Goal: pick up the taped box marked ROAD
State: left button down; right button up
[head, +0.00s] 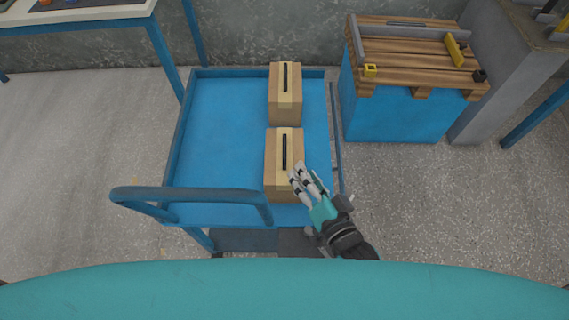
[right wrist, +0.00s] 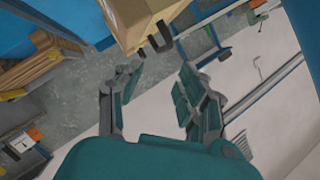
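Two brown taped boxes stand on a blue cart (head: 225,130), one behind the other. The near box (head: 273,180) and the far box (head: 285,112) each have tan tape and a dark strip along the top. No ROAD marking is readable on either. My right gripper (head: 303,175) is at the near box's right front side, its fingers overlapping the box in the picture. In the right wrist view its fingers (right wrist: 157,85) are spread with nothing between them. A box (right wrist: 140,22) with a black handle-like part shows beyond them. My left gripper is not in view.
The cart has a blue push handle (head: 150,195) at its near left and low raised edges. A blue bin with a wooden slatted top (head: 410,65) stands to the right. A table (head: 75,25) is at the back left. The cart's left half is bare.

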aim_at(285, 146)
jog(key=x, duration=1.1)
jog(key=shift+s+a, duration=0.15)
jog(key=shift+a, duration=0.2)
grip_shut()
